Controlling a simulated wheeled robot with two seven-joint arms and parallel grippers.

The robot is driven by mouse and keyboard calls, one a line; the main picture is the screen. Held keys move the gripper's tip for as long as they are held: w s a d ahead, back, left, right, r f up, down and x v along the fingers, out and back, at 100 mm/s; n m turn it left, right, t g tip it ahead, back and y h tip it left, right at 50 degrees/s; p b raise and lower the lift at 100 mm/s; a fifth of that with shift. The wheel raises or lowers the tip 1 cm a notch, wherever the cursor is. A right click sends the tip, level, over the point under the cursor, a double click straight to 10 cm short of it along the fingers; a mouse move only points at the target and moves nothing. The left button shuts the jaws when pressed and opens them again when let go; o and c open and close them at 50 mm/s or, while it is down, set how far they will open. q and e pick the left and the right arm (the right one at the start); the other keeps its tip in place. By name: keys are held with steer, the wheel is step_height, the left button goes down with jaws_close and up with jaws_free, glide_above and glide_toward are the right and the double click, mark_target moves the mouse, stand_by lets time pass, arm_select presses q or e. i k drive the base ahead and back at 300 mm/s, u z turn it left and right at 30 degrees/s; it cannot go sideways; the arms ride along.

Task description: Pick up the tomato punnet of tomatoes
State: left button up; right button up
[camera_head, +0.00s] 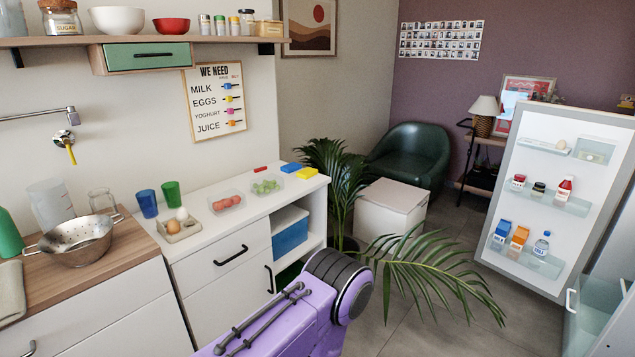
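The tomato punnet (227,202) is a clear tray holding several red tomatoes. It sits on the white counter (200,235), left of a similar clear punnet of green fruit (266,186). A purple arm link of mine reaches up from the bottom middle, in front of the cabinet. Neither of my grippers shows in the head view, and nothing is touching the punnet.
An egg tray (178,231), a blue cup (147,204) and a green cup (171,195) stand left of the punnet. A metal colander (78,240) is on the wooden worktop. The fridge door (555,195) stands open at right.

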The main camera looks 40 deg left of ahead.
mark_target(224, 204)
steer(key=u, duration=0.15)
steer(key=i, duration=1.6)
steer(key=u, duration=0.85)
steer(key=i, duration=0.8)
steer(key=u, duration=0.8)
